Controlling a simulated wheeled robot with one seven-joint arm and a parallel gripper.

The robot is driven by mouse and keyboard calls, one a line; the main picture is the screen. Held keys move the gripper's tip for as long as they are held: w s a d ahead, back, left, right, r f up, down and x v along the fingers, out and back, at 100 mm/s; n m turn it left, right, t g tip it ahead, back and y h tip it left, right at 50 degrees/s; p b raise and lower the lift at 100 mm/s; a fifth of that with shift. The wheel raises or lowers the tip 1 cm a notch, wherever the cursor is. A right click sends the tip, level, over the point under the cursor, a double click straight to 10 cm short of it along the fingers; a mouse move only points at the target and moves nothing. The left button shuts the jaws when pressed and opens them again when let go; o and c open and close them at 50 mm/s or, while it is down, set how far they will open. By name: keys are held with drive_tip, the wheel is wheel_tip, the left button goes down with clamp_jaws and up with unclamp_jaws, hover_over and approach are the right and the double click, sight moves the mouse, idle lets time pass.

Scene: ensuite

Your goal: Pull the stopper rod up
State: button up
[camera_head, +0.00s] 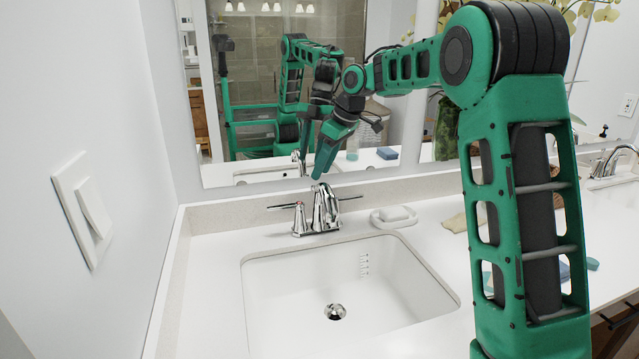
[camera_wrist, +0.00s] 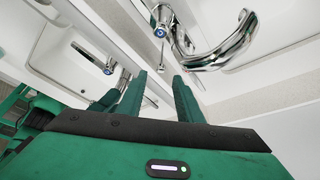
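The chrome faucet (camera_head: 322,210) stands behind the sink, with a curved spout and lever handles. In the wrist view its spout (camera_wrist: 232,48) arcs at the upper right, beside a handle (camera_wrist: 160,28). My gripper (camera_head: 318,176) points down just above and behind the faucet in the head view. In the wrist view my gripper (camera_wrist: 158,80) is open, its two green fingers apart. A thin chrome rod that looks like the stopper rod (camera_wrist: 161,58) shows between the fingertips; I cannot tell whether it touches either finger. I cannot make out the rod clearly in the head view.
The white sink (camera_head: 290,290) has a chrome drain (camera_head: 335,312). A soap dish (camera_head: 394,217) sits right of the faucet. The mirror (camera_head: 260,130) rises close behind and reflects my arm. A wall with a switch (camera_head: 85,208) stands at the left.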

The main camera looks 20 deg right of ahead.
drive_tip(key=shift+x, duration=2.75)
drive_tip(key=shift+r, duration=0.1)
drive_tip(key=shift+c, duration=0.4)
